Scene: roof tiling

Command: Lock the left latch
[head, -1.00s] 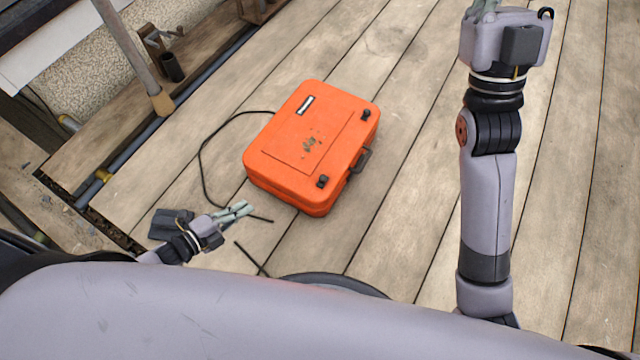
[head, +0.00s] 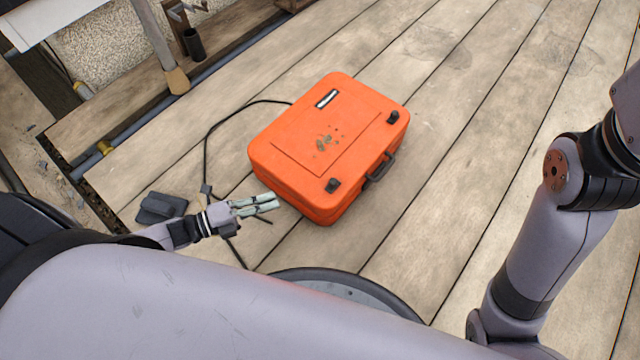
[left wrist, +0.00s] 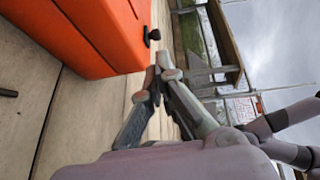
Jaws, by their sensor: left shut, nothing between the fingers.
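An orange case (head: 325,140) lies flat and closed on the planks, with its black handle (head: 380,166) on the right side. Two black latches sit on its handle side: the nearer, left one (head: 333,185) and the farther one (head: 393,117). Both stick up from the lid edge. My left gripper (head: 272,201) is shut and empty at the case's near-left side, apart from the left latch. In the left wrist view the fingers (left wrist: 160,75) point toward the case corner, where one black latch (left wrist: 152,36) shows. My right gripper is out of view; only its arm shows.
A black cable (head: 207,140) runs on the planks from behind the case past a dark box (head: 160,207) near my left arm. A pipe (head: 140,130) and a wooden beam edge the deck at left. Planks right of the case are clear.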

